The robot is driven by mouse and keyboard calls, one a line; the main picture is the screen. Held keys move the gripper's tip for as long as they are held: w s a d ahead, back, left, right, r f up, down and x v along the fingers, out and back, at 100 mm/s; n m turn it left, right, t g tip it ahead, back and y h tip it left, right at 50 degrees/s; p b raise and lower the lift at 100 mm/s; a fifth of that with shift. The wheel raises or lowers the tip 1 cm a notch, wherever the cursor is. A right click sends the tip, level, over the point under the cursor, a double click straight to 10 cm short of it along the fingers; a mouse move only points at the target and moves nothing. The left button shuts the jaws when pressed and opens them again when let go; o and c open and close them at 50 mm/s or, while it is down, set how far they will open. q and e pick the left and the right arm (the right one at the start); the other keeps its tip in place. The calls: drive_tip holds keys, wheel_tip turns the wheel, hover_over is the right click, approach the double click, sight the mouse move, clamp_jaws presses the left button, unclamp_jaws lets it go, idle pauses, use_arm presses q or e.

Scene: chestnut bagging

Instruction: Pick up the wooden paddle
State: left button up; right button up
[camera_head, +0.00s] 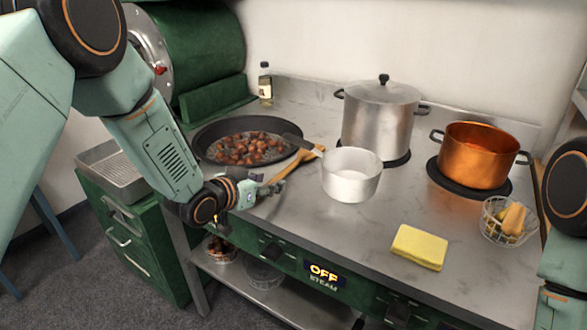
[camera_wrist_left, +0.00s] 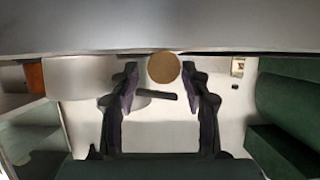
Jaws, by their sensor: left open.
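My left gripper (camera_head: 283,186) is open at the near end of the paddle's handle. In the left wrist view, a round brown end (camera_wrist_left: 163,67), which looks like the handle's end, shows between the two open fingers (camera_wrist_left: 160,75). I cannot tell whether the fingers touch it. The near tip of the handle is partly hidden by the gripper in the head view. My right gripper is out of view.
Chestnuts (camera_head: 247,149) fill the pan. A white pot (camera_head: 351,183) stands close right of the paddle. Behind are a lidded steel pot (camera_head: 378,125) and a copper pot (camera_head: 470,165). A yellow sponge (camera_head: 419,247) and a wire basket (camera_head: 487,232) lie at front right.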

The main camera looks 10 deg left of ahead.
sight(272, 179)
use_arm(q)
drive_tip(key=shift+w+f, duration=0.2)
drive_tip(key=shift+w, duration=0.5)
drive_tip(key=shift+w+d+f, duration=0.15)
drive_tip(key=shift+w+d, duration=0.3)
drive_tip(key=shift+w, duration=0.1)
drive_tip(key=shift+w+f, duration=0.1)
drive_tip(key=shift+w, duration=0.15)
drive_tip(key=shift+a, duration=0.15)
drive_tip(key=shift+c, duration=1.1)
drive_tip(key=shift+s, duration=0.2)
drive_tip(key=c, duration=0.3)
clamp_jaws()
